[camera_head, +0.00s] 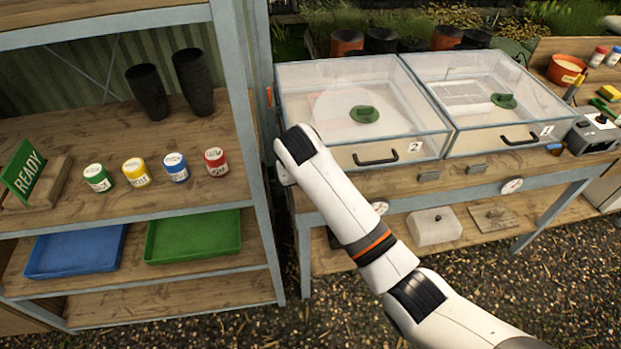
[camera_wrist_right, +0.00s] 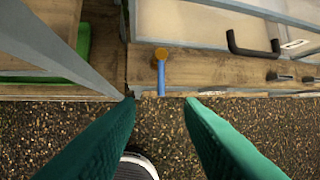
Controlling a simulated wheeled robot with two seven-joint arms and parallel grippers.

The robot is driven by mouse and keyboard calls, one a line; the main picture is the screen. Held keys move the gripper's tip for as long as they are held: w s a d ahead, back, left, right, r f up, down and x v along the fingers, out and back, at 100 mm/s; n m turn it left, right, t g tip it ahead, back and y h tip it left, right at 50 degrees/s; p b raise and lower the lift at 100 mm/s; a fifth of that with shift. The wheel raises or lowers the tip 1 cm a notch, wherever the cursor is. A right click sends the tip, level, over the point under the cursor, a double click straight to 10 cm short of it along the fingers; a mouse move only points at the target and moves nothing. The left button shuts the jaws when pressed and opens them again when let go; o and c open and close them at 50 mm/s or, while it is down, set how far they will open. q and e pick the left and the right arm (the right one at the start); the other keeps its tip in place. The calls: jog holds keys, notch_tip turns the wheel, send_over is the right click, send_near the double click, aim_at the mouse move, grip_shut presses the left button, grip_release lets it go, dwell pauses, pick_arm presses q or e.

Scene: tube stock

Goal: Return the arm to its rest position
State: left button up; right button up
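My right arm (camera_head: 350,215) comes in from the lower right in the head view and reaches up to the left front corner of the bench. Its gripper is hidden behind the wrist there. In the right wrist view the two green fingers of my right gripper (camera_wrist_right: 159,99) are apart, with nothing held between them. A blue stick-like thing with an orange-brown round top (camera_wrist_right: 161,70) shows beyond the fingertips, at the bench's front edge. It appears apart from both fingers. The head view does not show it. My left gripper is not in view.
The shelf rack (camera_head: 262,190) stands close left of my right wrist, with several labelled jars and a READY sign (camera_head: 25,172). Two clear-lidded boxes (camera_head: 375,158) (camera_head: 480,140) sit on the bench (camera_head: 445,178) beyond. The gravel floor (camera_head: 330,315) in front is open.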

jog(key=shift+s+r, duration=0.1)
jog(key=shift+r, duration=0.05)
dwell(0.3)
jog(key=s+d+f+g+b, duration=0.1)
jog(key=s+d+f, duration=0.25)
jog(key=f, duration=0.75)
jog(key=s+d+f+g+y+b, duration=0.1)
jog(key=s+d+f, duration=0.3)
jog(key=f, duration=0.8)
jog(key=s+d+f+b, duration=0.1)
jog(key=s+d+f, duration=0.2)
jog(key=s+f, duration=0.55)
jog(key=s+d+f+g+b, duration=0.1)
jog(key=s+d+f, duration=0.4)
jog(key=s+f, duration=0.35)
jog(key=s+d+f, duration=0.4)
jog(key=s+f, duration=0.4)
jog(key=f, duration=0.1)
jog(key=s+d+f, duration=0.2)
jog(key=s+d, duration=0.2)
jog(key=s, duration=0.4)
jog(key=s+d+f, duration=0.3)
jog(key=s, duration=0.6)
jog(key=shift+s+d+m+g+b, duration=0.15)
jog(key=shift+d+m+g+b, duration=0.2)
jog(key=shift+m+g+b, duration=0.1)
